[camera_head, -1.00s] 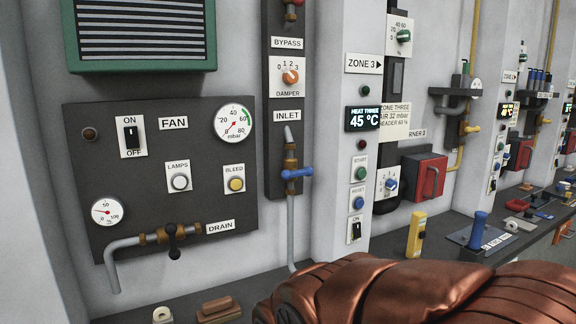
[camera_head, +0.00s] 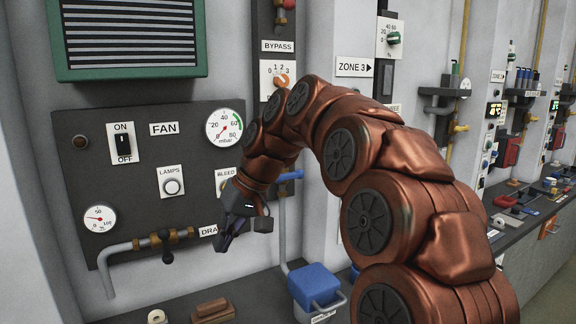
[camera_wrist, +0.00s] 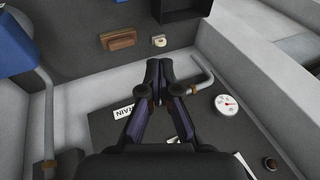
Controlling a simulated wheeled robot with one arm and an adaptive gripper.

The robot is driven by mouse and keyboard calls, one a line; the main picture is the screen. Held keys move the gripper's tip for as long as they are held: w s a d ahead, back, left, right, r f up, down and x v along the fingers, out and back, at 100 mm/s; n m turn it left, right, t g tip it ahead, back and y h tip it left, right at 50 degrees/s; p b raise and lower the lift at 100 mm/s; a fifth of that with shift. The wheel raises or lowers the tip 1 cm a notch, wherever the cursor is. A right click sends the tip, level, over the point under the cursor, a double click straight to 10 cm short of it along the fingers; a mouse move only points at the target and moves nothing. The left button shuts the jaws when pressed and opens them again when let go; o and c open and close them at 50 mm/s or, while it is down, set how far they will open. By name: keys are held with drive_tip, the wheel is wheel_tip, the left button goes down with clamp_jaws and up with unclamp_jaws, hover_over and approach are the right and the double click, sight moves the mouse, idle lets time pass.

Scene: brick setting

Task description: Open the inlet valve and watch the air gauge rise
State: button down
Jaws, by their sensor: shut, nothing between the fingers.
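The inlet valve has a blue lever (camera_head: 291,175) across a vertical pipe. My arm hides its left part and the INLET label in the head view. The air gauge (camera_head: 224,127), marked mbar, is on the dark fan panel, its red needle toward the lower left, near the low end. My gripper (camera_head: 226,243) is in front of the panel's lower right, left of and below the lever and apart from it. In the wrist view its fingertips (camera_wrist: 158,66) are together with nothing between them.
The drain valve (camera_head: 167,241) and its pipe are left of my gripper. A blue box (camera_head: 315,284) stands on the ledge below the inlet pipe. A brown block (camera_head: 212,310) and a white roll (camera_head: 157,317) lie on the ledge. A second gauge (camera_head: 99,218) is at the panel's left.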

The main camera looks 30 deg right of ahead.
drive_tip(key=w+d+r+m+t+p, duration=0.1)
drive_tip(key=w+d+r+t, duration=0.1)
drive_tip(key=w+d+r, duration=0.4)
drive_tip(key=w+d+r+t+p, duration=0.1)
drive_tip(key=w+d+r+t, duration=0.15)
drive_tip(key=d+r, duration=0.45)
drive_tip(key=d+r+m+t+h+p, duration=0.1)
drive_tip(key=d+r+t, duration=0.1)
drive_tip(key=d, duration=1.5)
drive_tip(key=shift+w+r+h, duration=0.3)
drive_tip(key=shift+w, duration=0.05)
drive_tip(key=shift+a, duration=0.1)
drive_tip(key=b, duration=0.1)
hover_over(289, 176)
drive_tip(key=s, duration=0.1)
wheel_tip(289, 176, down, 7)
drive_tip(key=shift+a+f, duration=0.25)
drive_tip(key=shift+f, duration=0.6)
drive_tip(key=shift+a+f, duration=0.25)
drive_tip(key=shift+f, duration=0.55)
